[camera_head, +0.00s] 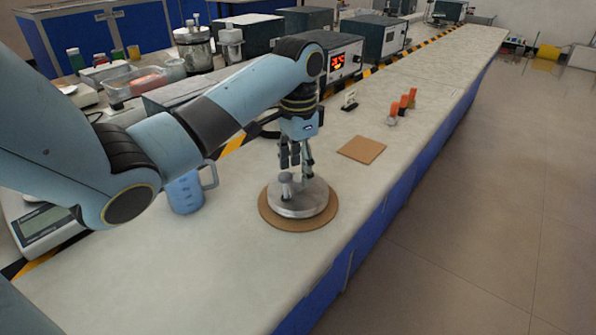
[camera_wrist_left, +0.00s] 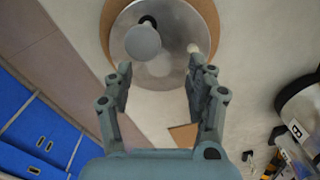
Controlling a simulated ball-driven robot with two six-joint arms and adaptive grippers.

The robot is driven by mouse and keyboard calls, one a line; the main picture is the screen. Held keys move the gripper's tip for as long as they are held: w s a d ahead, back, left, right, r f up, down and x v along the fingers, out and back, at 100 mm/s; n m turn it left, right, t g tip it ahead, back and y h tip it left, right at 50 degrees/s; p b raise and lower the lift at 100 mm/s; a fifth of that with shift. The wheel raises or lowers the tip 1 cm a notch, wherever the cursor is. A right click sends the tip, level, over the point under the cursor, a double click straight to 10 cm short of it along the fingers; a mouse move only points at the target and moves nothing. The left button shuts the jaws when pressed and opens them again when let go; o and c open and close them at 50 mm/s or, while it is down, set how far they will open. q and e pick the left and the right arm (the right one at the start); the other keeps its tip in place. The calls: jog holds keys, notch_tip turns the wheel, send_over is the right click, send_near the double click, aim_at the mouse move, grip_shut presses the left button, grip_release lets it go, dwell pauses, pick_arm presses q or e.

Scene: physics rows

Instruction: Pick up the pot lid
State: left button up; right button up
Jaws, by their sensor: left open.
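The pot lid (camera_head: 305,205) is a round silver metal disc with a grey knob (camera_head: 286,184) standing on it. It lies on a round brown board (camera_head: 269,218) on the bench. In the left wrist view the lid (camera_wrist_left: 170,72) and its knob (camera_wrist_left: 143,42) show at the top, beyond the fingertips. My left gripper (camera_head: 297,174) points down over the lid's far part. In the left wrist view it (camera_wrist_left: 158,75) is open, with nothing between its fingers, and the knob lies ahead of the gap. My right gripper is in neither view.
A blue measuring jug (camera_head: 185,193) stands left of the lid. A scale (camera_head: 42,225) is at the left. The bench front is clear.

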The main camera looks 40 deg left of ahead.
aim_at(298, 189)
pick_arm(q)
notch_tip(298, 189, down, 3)
jog(key=shift+r, duration=0.15)
grip_shut()
